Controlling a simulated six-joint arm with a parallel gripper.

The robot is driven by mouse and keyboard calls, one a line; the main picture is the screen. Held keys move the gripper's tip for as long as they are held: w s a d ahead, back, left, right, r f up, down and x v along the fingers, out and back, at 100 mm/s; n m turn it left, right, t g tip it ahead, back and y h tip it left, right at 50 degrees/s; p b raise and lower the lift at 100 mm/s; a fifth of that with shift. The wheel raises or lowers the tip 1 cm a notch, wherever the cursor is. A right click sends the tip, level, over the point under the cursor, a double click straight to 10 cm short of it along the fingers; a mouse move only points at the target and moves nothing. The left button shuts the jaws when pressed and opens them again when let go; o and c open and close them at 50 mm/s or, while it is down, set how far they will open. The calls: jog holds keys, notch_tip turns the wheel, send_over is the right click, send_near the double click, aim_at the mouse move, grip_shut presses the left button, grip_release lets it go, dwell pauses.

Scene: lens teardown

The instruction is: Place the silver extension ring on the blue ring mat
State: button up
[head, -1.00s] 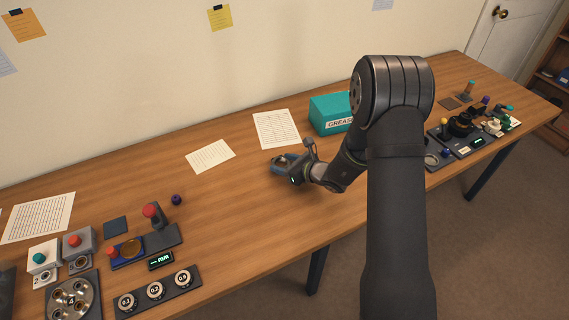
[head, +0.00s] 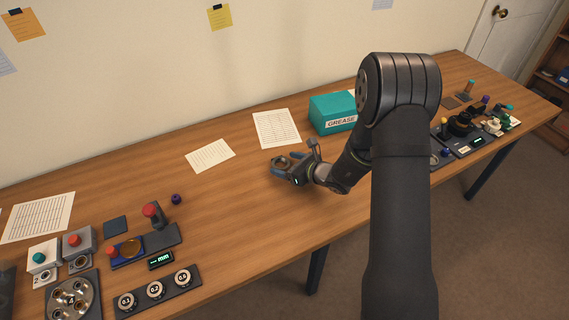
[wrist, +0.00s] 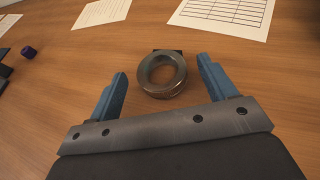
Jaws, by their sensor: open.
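The silver extension ring (wrist: 163,74) lies on the wooden table, standing a little proud of it, in the wrist view. It looks brownish-grey and metallic. A small dark piece (wrist: 172,51) shows just behind it. My gripper (wrist: 160,80) is open, with one blue finger on each side of the ring and a gap on both sides. In the head view my gripper (head: 280,165) is low over the middle of the table. A dark blue square mat (head: 115,227) lies empty at the left; I cannot tell for sure that it is the ring mat.
A teal grease box (head: 333,113) and paper sheets (head: 276,128) are behind my gripper. At the left stand a red-knobbed device (head: 153,215), a small purple knob (head: 176,199) and a dial strip (head: 156,291). The table between them and my gripper is clear.

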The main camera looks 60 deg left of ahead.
jog(key=shift+o, duration=0.3)
jog(key=v, duration=1)
jog(key=shift+w+d+r, duration=0.1)
jog(key=shift+d+r, duration=0.05)
jog(key=shift+d, duration=0.15)
notch_tip(320, 180, up, 7)
jog(key=t+h, duration=0.2)
jog(key=h, duration=0.2)
send_near(279, 159)
jog(key=shift+s+f+m, duration=0.15)
jog(key=shift+s+f, duration=0.1)
jog(key=shift+f, duration=0.25)
jog(key=shift+s+f+m, duration=0.15)
jog(key=shift+s+f, duration=0.1)
jog(key=shift+f, duration=0.25)
jog(key=shift+a+r+x, duration=0.1)
jog(key=shift+x, duration=1.45)
jog(key=shift+a+r+x, duration=0.1)
jog(key=shift+a+x, duration=0.05)
jog(key=shift+x, duration=1.4)
